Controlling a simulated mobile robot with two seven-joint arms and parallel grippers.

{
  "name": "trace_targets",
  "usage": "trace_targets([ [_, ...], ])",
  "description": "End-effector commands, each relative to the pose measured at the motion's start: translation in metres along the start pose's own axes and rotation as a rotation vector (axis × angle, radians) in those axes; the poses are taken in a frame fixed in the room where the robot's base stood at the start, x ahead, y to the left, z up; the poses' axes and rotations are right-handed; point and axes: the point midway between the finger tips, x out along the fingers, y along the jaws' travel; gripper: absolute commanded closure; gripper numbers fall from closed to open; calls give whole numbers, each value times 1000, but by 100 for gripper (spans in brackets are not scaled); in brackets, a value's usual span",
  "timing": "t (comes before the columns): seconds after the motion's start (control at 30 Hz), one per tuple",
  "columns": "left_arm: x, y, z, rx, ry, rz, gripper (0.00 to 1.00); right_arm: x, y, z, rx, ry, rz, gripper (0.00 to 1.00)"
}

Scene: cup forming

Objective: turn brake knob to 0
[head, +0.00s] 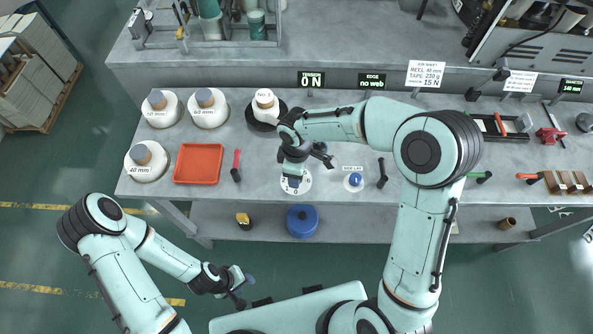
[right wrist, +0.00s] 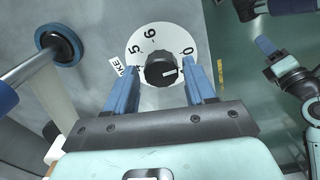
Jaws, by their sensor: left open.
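The brake knob (right wrist: 161,70) is black with a white pointer line, on a round white dial (right wrist: 146,36) with numerals including 5, 6 and 0. In the right wrist view the pointer line points right, a little below the 0 mark. My right gripper (right wrist: 161,88) is open, its two blue fingers apart on either side of the knob, with gaps visible. In the head view the dial (head: 304,187) lies near the table's front edge, partly hidden under my right gripper (head: 292,180). My left gripper (head: 244,290) is open and empty, low in front of the table.
A side lay dial (head: 354,182) with a blue knob sits right of the brake dial. A red tray (head: 198,164), a red-handled tool (head: 236,165) and white reels (head: 147,160) are to the left. A blue pot (head: 302,221) stands on the lower shelf.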

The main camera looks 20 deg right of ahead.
Motion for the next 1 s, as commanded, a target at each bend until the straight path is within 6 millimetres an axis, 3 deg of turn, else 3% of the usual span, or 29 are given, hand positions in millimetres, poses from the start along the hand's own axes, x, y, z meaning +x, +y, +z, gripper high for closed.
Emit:
trace_targets([
  [0.3,0,0,0,0,0,0,57,0,-1,0,2,-2,-3,35],
  [0.47,-2,1,-1,1,1,1,57,-12,0,0,2,-1,-1,35],
  [0.8,-10,6,-8,4,10,3,57,-87,1,0,2,3,3,35],
  [1.0,-14,9,-11,5,14,5,57,-120,1,-1,0,1,2,35],
])
